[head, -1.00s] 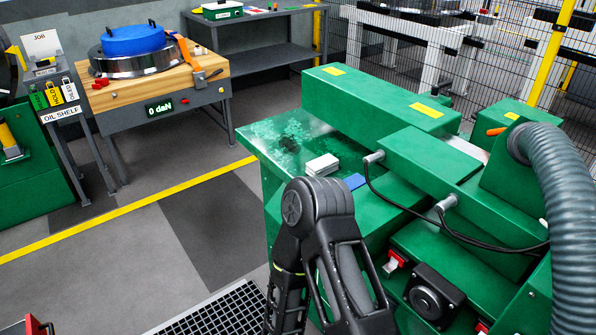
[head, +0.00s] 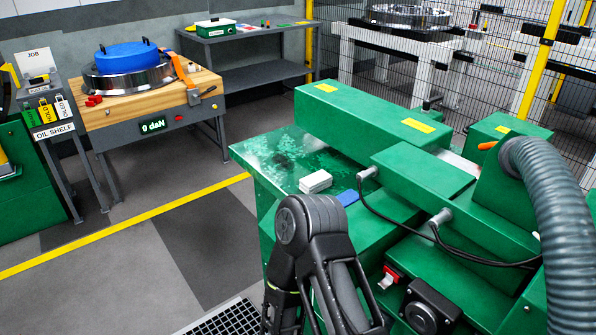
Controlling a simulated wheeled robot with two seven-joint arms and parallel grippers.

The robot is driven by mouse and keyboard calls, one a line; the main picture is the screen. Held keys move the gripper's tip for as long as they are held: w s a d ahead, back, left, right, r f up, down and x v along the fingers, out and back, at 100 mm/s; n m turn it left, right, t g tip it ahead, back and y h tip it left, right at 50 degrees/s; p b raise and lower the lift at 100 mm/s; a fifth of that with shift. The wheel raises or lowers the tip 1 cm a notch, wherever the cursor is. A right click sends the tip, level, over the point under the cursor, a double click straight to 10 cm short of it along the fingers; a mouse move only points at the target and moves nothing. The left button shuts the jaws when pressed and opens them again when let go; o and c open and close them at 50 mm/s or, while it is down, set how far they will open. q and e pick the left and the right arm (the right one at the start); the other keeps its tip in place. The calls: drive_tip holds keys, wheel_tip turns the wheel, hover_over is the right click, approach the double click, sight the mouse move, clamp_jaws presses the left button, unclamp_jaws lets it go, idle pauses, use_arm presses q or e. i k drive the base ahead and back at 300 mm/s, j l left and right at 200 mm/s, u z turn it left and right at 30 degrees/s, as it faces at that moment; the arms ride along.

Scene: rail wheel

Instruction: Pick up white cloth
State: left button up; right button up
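The white cloth (head: 316,181) looks like a small folded white stack. It lies on the wet green table top of the machine (head: 268,158), near its front edge. A flat blue piece (head: 348,197) lies just to its right. One of my dark arms rises from the bottom centre, and its bent joint stands in front of the table edge, just below the cloth in the picture. Neither of my grippers shows in the view.
Green machine blocks (head: 360,124) stand behind and right of the cloth. A grey ribbed hose (head: 555,215) and black cables are at the right. A wooden-topped bench (head: 150,102) with a blue-topped metal ring stands at the left. Open floor lies between.

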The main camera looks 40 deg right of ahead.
sight(318, 181)
drive_tip(key=i+j+z, duration=0.2)
drive_tip(key=i+z, duration=0.15)
drive_tip(key=i+j+z, duration=0.7)
drive_tip(key=i+j, duration=0.1)
